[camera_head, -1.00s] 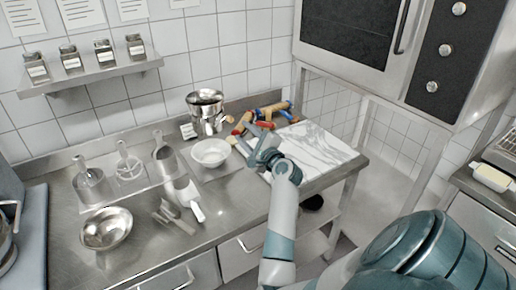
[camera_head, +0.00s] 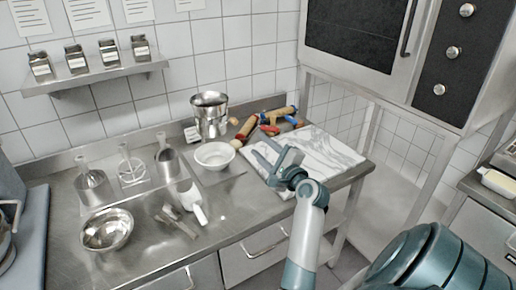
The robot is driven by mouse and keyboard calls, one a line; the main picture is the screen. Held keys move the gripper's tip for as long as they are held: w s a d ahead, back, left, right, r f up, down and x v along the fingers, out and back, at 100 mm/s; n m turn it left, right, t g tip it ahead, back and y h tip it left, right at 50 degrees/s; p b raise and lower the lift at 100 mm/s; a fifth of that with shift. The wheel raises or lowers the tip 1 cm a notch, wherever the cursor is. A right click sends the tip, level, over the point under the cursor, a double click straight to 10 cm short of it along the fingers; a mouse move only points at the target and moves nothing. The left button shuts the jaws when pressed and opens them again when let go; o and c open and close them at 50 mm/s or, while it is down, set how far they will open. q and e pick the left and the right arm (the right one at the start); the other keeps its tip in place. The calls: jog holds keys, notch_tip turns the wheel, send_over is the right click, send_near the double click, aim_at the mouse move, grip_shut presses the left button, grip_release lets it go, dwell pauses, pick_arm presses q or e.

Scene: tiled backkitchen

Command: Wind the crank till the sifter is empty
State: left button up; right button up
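The sifter (camera_head: 209,115) is a shiny metal cup standing upright at the back of the steel counter, near the tiled wall. A small wooden knob (camera_head: 233,121), seemingly on its crank, sticks out on its right side. The sifter's contents cannot be made out. A white bowl (camera_head: 214,156) sits on the counter in front of it. My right gripper (camera_head: 268,155) is above the marble board, right of the bowl and apart from the sifter. Its fingers are spread with nothing between them. My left gripper is not in view.
Rolling pins and colored-handled tools (camera_head: 270,122) lie behind the marble board (camera_head: 325,153). A metal bowl (camera_head: 106,230), scoops (camera_head: 178,217) and a rack of utensils (camera_head: 130,172) occupy the counter's left. A jar shelf (camera_head: 95,73) hangs on the wall; an oven (camera_head: 390,50) stands right.

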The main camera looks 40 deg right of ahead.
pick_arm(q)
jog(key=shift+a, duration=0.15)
